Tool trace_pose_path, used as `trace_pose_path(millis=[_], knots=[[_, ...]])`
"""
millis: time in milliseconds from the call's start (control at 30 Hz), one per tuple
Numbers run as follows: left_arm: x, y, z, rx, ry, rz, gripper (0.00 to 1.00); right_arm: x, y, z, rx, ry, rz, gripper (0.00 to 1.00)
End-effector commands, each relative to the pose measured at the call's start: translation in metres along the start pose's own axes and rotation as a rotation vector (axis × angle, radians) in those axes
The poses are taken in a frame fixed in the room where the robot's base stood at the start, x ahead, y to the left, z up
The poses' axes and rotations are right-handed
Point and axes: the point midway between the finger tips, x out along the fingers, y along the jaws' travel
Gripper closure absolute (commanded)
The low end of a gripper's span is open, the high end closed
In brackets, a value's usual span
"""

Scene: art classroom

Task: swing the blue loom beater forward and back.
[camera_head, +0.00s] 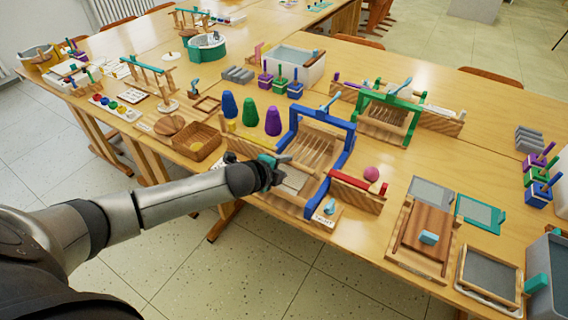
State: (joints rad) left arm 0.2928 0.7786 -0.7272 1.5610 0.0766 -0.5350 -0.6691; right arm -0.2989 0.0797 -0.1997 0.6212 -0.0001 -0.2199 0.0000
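The blue loom (346,157) stands near the front edge of the table, with a wooden bed and blue side frames. Its blue beater (325,119) is the crossbar frame at the top, with a light blue handle (331,101) rising from it. My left gripper (281,168) is at the loom's front left side, low beside the left blue frame and below the crossbar. A teal piece shows at its fingers; I cannot tell whether it is held. The finger gap is too small to judge. My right gripper is not in view.
Blue, green and purple cones (250,116) stand left of the loom, near a wooden box (196,143). A green loom (388,112) stands behind. A red bar (358,184) and pink ball (371,173) are to the right.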

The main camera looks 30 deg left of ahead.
Motion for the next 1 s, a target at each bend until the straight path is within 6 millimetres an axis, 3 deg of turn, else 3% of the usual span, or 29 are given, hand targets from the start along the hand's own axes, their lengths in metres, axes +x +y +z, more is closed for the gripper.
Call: trace_pose_path(millis=[667,867,1000], knots=[[-0.002,-0.002,0.0,0.002,0.001,-0.004,0.5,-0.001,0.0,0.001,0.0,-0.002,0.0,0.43],[-0.018,-0.002,0.0,0.002,0.002,-0.003,0.5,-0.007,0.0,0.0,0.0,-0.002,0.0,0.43],[-0.04,-0.002,0.0,0.004,0.002,-0.002,0.5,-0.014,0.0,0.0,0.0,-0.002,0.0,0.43]])
